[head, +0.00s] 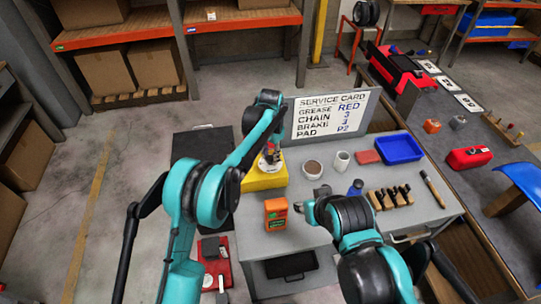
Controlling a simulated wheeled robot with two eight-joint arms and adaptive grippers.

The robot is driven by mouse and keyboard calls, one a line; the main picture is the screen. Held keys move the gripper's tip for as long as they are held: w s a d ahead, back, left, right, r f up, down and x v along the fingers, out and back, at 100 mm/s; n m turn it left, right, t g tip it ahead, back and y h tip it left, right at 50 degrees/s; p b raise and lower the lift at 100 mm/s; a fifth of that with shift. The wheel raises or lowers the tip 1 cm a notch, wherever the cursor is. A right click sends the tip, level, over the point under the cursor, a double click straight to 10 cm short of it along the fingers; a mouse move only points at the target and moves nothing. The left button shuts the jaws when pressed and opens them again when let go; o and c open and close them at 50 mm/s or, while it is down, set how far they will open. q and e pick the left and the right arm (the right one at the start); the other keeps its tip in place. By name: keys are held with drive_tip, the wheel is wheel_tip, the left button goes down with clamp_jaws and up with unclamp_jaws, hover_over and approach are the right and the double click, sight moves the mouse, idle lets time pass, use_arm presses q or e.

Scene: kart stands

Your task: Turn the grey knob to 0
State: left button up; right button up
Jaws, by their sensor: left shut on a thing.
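A yellow box (264,183) stands at the left of the grey workbench, with a small pale dial face on its top. My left gripper (271,155) comes down from above onto this dial. It is shut on what appears to be the grey knob, which its fingers almost wholly hide. The knob's pointer and the dial's numbers cannot be read. My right gripper (303,208) hangs over the front of the workbench, to the right of an orange box, clear of the yellow box. Its fingertips are too small to tell open from shut.
A service card board (330,115) stands behind the dial. The workbench (345,203) bears the orange box (276,213), a brown-topped round container (312,168), a white cup (341,161), a blue tray (399,148) and a wooden rack (390,198). Orange shelves stand behind.

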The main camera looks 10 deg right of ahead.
sight(270, 158)
use_arm(q)
drive_tip(key=n, duration=0.5)
drive_tip(key=shift+n, duration=2.5)
drive_tip(key=o, duration=1.2)
drive_tip(key=shift+c, duration=0.2)
drive_tip(key=shift+r, duration=0.15)
wheel_tip(270, 158, up, 12)
